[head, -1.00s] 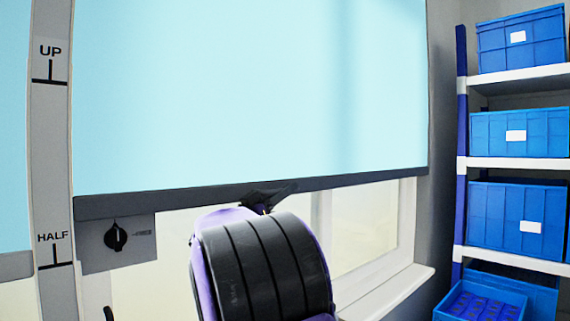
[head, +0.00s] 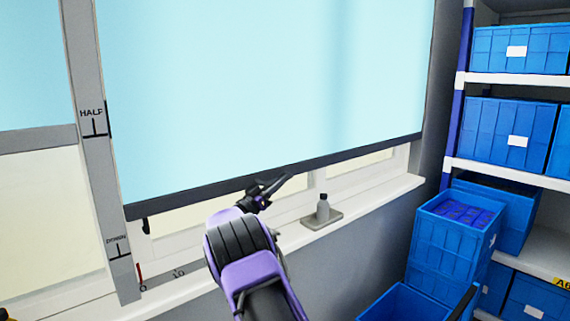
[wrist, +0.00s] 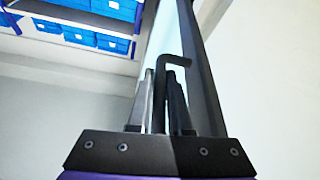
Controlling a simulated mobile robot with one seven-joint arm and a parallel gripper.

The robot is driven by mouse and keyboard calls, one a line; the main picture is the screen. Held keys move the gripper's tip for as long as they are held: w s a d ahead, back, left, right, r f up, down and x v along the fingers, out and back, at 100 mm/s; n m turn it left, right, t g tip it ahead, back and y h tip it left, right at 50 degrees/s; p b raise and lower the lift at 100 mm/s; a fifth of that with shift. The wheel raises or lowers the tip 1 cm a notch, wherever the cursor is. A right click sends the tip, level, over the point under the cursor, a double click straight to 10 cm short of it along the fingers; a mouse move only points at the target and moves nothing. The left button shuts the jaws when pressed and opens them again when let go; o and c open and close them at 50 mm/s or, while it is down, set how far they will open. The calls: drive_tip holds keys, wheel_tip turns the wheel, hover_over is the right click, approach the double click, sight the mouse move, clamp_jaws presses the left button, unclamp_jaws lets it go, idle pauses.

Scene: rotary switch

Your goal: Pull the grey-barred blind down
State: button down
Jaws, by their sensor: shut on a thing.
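The light blue blind (head: 260,90) hangs in the middle of the head view, with a dark grey bar (head: 350,154) along its lower edge. The bar's left end is between the HALF mark (head: 94,122) and the DOWN mark (head: 118,248) on the post. My gripper (head: 264,190) is at the bar, near its middle. In the wrist view my gripper (wrist: 160,95) is shut on a black hooked handle (wrist: 173,59), which rises between the fingers. The exact grip on it is partly hidden.
Another blue blind (head: 30,70) with a lighter grey bar (head: 38,139) hangs at left. Shelves with blue crates (head: 515,135) stand at right, with open crates below.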

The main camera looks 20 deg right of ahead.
wheel_tip(320, 180, down, 10)
drive_tip(key=b, duration=0.2)
drive_tip(key=shift+r, duration=0.15)
drive_tip(key=c, duration=1)
unclamp_jaws()
drive_tip(key=shift+o, duration=0.8)
drive_tip(key=v, duration=0.7)
drive_tip(key=shift+a, duration=0.2)
drive_tip(key=shift+s, duration=0.15)
